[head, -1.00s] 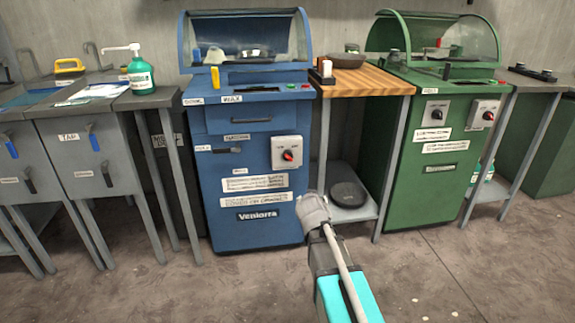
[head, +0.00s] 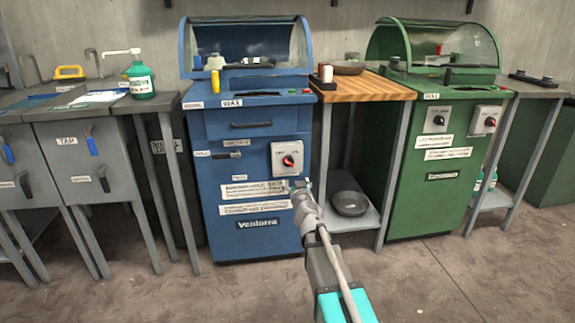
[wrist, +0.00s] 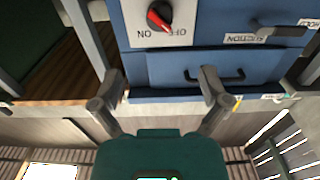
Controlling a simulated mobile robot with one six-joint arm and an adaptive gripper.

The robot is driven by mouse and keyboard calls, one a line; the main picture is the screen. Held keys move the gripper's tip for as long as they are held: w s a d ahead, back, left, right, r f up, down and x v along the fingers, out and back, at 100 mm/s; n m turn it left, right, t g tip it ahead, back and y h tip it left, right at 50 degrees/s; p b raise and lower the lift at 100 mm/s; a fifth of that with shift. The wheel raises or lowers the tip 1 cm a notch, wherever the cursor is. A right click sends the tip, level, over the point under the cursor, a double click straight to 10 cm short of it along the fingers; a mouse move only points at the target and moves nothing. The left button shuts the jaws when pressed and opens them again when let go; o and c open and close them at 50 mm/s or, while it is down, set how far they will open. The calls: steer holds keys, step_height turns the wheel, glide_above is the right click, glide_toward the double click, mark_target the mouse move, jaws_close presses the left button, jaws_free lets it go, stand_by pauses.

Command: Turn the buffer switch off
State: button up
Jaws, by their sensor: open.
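The blue machine (head: 262,170) has a white switch plate (head: 278,150) with a red rotary knob (head: 288,160). In the wrist view, which is upside down, this knob (wrist: 160,15) sits tilted between ON and OFF lettering. The green machine (head: 440,205) carries a black knob (head: 438,119) and a red knob (head: 490,121) on its own plates. I cannot read which one is marked as the buffer switch. My gripper (head: 303,188) is in front of the blue machine, below and right of its red knob. In the wrist view my gripper (wrist: 160,82) is open and empty.
A wooden-topped stand (head: 365,85) is between the machines, with a dark bowl (head: 350,203) on its lower shelf. Grey cabinets (head: 85,165) and a green pump bottle (head: 140,80) are at left. The floor in front is clear.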

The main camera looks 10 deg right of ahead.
mark_target(289, 165)
steer(key=shift+w, duration=0.15)
steer(key=w, duration=1.3)
steer(key=shift+w, duration=0.25)
steer(key=shift+c, duration=0.3)
